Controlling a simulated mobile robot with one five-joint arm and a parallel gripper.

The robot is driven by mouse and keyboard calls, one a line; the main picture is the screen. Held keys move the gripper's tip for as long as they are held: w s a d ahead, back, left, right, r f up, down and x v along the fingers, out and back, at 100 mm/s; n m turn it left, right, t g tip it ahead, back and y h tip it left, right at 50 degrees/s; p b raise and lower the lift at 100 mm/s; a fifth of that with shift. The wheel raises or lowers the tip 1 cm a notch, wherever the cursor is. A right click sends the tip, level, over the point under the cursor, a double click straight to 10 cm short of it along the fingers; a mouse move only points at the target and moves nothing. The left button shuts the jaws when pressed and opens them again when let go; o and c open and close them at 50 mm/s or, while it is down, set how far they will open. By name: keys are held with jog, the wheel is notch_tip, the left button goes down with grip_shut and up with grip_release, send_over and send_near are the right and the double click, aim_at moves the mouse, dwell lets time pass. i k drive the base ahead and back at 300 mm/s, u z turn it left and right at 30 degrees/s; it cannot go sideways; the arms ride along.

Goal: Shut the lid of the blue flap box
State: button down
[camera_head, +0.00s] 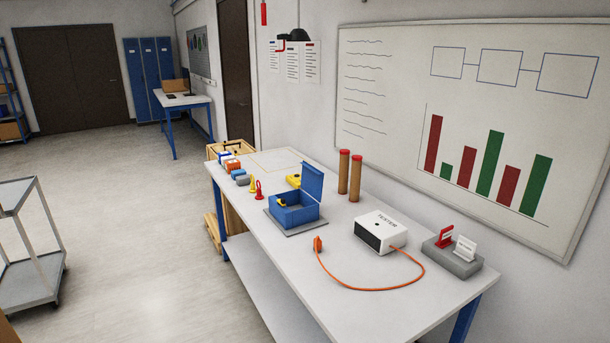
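The blue flap box (296,216) sits on a thin grey plate (287,231) on the white workbench. Its lid (313,180) stands up, open, hinged at the box's right rear side. A small yellow and black thing (282,202) shows inside the box at its left. My gripper is not in view, and no part of my arm shows near the box.
A yellow object (293,180) lies behind the box. Small red and yellow items (258,190) and several coloured blocks (232,166) stand left. Two brown cylinders (350,176), a tester (380,231) with orange cable and a grey holder (452,259) are right. The bench front (300,270) is clear.

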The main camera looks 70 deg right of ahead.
aim_at(311, 178)
jog(key=z, duration=0.35)
jog(key=i, duration=1)
jog(key=z, duration=0.95)
jog(key=k, duration=0.85)
jog(key=z, duration=0.15)
jog(key=i, duration=0.75)
jog(key=u, duration=0.05)
